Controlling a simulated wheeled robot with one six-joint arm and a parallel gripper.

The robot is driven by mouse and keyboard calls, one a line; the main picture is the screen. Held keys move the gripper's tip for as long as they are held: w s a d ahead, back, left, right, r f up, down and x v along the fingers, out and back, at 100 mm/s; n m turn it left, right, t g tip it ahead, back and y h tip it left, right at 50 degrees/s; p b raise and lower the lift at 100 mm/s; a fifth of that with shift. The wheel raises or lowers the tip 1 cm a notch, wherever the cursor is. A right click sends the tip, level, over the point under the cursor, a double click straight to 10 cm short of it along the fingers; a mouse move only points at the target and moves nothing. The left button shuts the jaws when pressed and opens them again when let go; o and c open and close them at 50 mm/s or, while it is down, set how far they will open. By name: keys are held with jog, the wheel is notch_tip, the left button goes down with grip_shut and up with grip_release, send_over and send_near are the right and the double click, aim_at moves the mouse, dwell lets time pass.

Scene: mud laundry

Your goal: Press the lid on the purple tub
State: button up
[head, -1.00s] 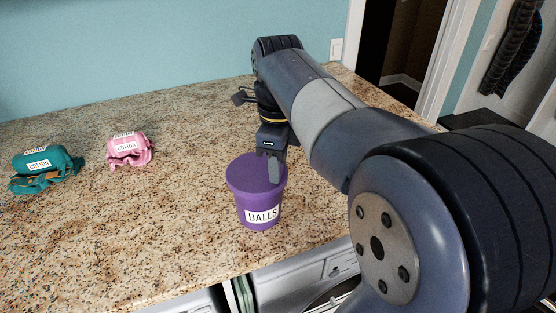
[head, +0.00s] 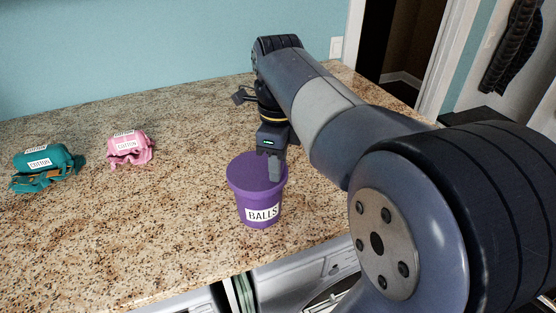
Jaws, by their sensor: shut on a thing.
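The purple tub (head: 242,204), labelled BALLS, stands upright on the speckled counter. Its flat purple lid (head: 250,172) covers the top and looks level; I cannot tell whether it is fully seated all round. My gripper (head: 274,178) points down at the right part of the lid, with its fingers at the lid. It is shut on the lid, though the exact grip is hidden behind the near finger.
A teal cloth bundle (head: 50,182) and a pink one (head: 128,158), both labelled COTTON, lie at the left of the counter (head: 150,240). The counter between them and the tub is clear. The front edge runs close below the tub, with front-loading machines underneath.

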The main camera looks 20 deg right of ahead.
jog(key=shift+f, duration=0.85)
dwell(1.5)
jog(key=o, duration=1)
jog(key=shift+o, duration=0.6)
jog(key=o, duration=0.4)
jog(key=shift+r, duration=0.1)
jog(key=shift+r+p, duration=0.45)
jog(key=shift+r, duration=3.45)
